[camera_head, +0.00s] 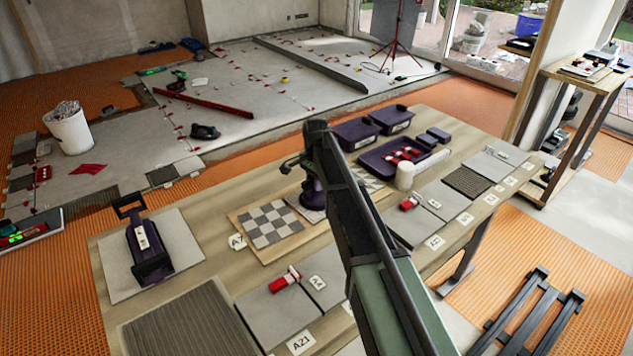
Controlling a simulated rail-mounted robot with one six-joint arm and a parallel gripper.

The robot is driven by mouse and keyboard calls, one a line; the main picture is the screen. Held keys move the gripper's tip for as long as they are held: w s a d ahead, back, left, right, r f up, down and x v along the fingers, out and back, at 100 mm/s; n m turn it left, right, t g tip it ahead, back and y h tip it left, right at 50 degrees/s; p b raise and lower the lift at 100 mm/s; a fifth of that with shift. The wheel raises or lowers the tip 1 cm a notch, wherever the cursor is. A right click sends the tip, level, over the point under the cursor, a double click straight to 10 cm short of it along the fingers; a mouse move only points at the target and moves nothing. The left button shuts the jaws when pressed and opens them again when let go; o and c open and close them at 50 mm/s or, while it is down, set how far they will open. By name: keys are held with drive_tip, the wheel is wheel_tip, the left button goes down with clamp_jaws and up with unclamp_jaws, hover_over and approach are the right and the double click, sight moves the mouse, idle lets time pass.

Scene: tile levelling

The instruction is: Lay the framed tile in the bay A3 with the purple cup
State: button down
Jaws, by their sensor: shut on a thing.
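The purple cup (312,196) is a dark purple suction tool below the end of my arm, at the middle of the worktable. My gripper (306,168) is shut on it; the arm hides most of the jaws. The cup stands over a grey tile (296,208); I cannot tell whether it touches or whether this tile is framed. Left of it, a grey-and-white checkered tile (269,224) lies on a tan board, with a tag partly readable as A. I cannot read which bay is A3.
A red-and-white tool (286,279) lies in front. Purple bins (357,133), a tray (378,162) and a white roll (404,177) stand behind right. Tagged tiles line the right edge.

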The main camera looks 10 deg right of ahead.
drive_tip(key=shift+f, duration=0.2)
idle(0.6)
drive_tip(key=c, duration=0.9)
unclamp_jaws()
wheel_tip(320, 180, up, 11)
drive_tip(key=p, duration=1.1)
drive_tip(key=shift+r, duration=0.1)
